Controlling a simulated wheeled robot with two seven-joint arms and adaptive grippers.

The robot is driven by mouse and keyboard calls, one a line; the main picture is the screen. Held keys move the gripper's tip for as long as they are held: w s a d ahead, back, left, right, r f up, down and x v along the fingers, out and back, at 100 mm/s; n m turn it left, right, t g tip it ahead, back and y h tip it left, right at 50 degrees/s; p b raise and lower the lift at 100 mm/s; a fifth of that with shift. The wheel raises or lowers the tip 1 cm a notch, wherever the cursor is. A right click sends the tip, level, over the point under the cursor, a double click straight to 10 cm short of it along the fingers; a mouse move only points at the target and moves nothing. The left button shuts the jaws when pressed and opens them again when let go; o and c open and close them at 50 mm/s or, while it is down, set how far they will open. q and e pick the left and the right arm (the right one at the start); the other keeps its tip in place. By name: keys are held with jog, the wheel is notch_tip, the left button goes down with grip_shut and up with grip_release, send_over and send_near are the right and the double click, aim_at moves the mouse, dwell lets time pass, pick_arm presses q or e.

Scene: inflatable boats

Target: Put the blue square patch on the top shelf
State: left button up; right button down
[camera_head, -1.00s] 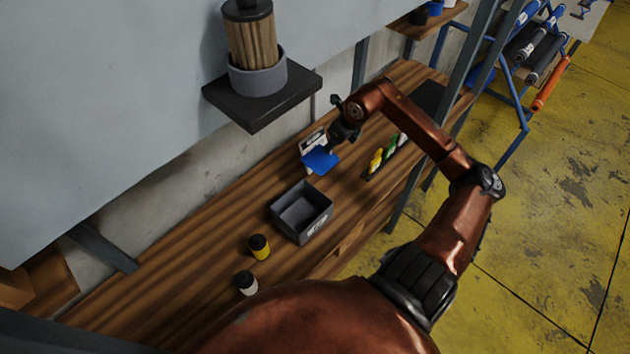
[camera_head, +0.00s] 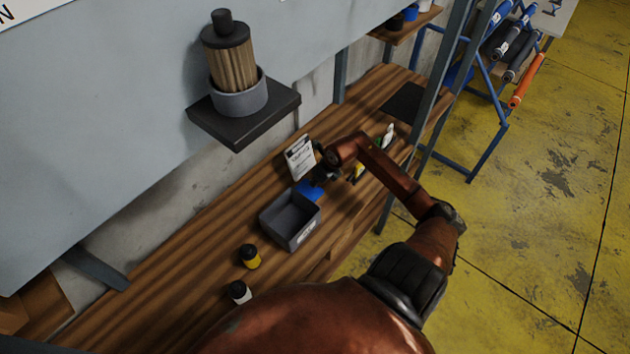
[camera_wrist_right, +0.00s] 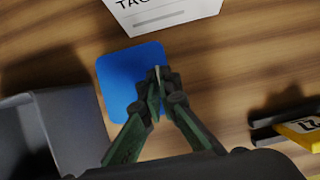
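The blue square patch (camera_head: 306,189) shows low beside the dark open bin, partly covered by my right gripper (camera_head: 322,173). In the right wrist view the patch (camera_wrist_right: 125,75) spreads out flat behind the fingers. The tips of my right gripper (camera_wrist_right: 157,84) are close together over its right part, with a thin pale strip between them. They look shut on the patch, though the contact itself is hard to see. The black top shelf (camera_head: 240,128) holds a ribbed wooden-looking cylinder in a grey ring. My left gripper is not in view.
The grey bin (camera_head: 290,218) stands at the patch's left, and a white printed card (camera_head: 300,158) stands behind it. A yellow bottle (camera_head: 249,256) and a white bottle (camera_head: 238,292) stand nearer. Markers (camera_wrist_right: 300,132) lie to the right. A metal post (camera_head: 435,90) rises at the right.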

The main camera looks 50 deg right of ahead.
jog(key=c, duration=2.7)
grip_release()
jog(key=shift+f, duration=0.15)
jog(key=o, duration=0.5)
jog(key=shift+o, duration=0.2)
